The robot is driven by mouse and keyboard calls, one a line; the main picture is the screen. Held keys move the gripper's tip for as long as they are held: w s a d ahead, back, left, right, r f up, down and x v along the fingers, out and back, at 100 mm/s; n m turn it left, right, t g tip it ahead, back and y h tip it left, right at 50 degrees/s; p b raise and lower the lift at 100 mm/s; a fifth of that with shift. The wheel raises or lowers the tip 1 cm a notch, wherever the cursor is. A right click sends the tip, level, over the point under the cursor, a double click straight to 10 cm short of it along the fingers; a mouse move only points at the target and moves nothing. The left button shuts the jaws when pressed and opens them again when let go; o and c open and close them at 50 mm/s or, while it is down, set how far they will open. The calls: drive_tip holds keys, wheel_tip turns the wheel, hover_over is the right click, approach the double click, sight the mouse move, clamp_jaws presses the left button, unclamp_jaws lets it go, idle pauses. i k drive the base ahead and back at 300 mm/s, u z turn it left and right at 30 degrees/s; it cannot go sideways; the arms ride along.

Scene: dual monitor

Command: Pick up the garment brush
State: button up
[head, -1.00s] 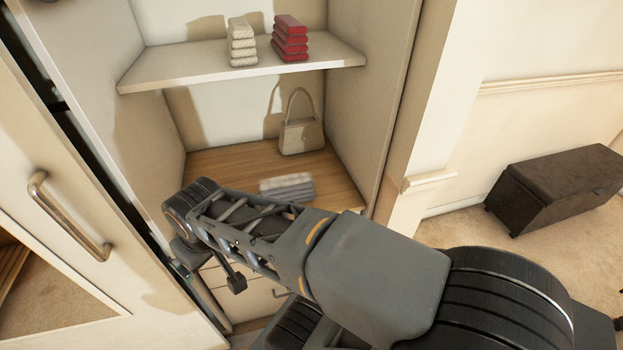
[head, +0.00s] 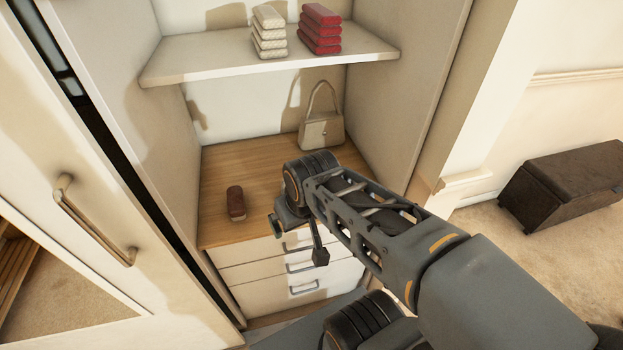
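A small dark brown garment brush (head: 236,203) lies on the wooden shelf of the open wardrobe, near its front left part. It looks like a rounded block with a lighter lower side. The end of my arm with my gripper (head: 276,226) is just right of the brush in the picture, over the front edge of the shelf. A gap shows between them in the picture. The fingers are small and mostly hidden by the wrist, so I cannot tell whether they are open.
The wooden shelf (head: 228,165) has free room behind the brush. A beige handbag (head: 322,133) stands at its back right. White drawers (head: 258,272) are below. An upper shelf (head: 215,58) holds cream and red stacks. A door (head: 95,205) with a handle is at left.

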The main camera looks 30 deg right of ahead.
sight(236, 204)
drive_tip(key=k, duration=0.55)
drive_tip(key=u, duration=0.7)
drive_tip(key=i, duration=1.05)
drive_tip(key=z, duration=0.35)
